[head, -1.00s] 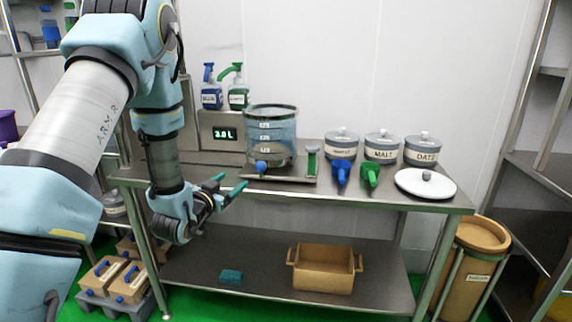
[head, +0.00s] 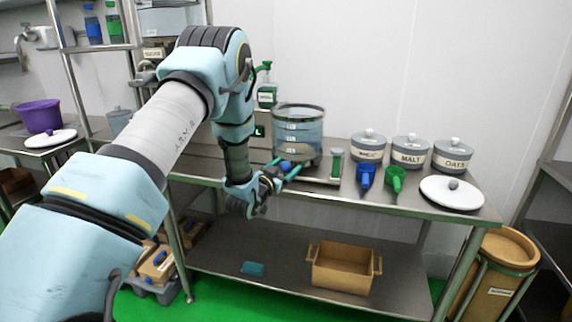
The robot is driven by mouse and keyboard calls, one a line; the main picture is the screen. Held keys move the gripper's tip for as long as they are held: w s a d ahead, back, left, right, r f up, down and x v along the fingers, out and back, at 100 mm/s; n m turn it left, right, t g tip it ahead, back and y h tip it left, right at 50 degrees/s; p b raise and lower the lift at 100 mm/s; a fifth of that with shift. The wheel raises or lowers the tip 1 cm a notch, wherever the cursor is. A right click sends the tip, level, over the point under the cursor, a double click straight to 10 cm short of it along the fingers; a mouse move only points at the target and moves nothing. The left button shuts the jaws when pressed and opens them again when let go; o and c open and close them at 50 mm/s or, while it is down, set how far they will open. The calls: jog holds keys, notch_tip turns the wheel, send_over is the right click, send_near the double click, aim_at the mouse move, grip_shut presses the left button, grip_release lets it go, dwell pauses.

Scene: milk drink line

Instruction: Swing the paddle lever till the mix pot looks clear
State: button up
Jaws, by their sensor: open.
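The mix pot (head: 312,128) is a clear, blue-tinted vessel with level marks, standing on the steel table in the head view. A pale, beige-grey patch shows low inside it; I cannot tell whether it is powder or cloudy liquid. The paddle lever's blue knob (head: 285,166) shows at the pot's front left foot. My gripper (head: 283,168) is open, its two green fingers pointing at the pot, one on each side of the knob as seen here. I cannot tell whether they touch it. The rest of the lever is hidden.
Blue (head: 365,178) and green (head: 395,181) scoops lie right of the pot, before several lidded jars, one being the malt jar (head: 408,153). A white lid (head: 451,193) lies at the right end. A green pump bottle (head: 267,95) stands behind. A brown crate (head: 342,268) sits on the lower shelf.

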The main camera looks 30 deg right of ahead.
grip_shut()
dwell(0.7)
dwell(0.8)
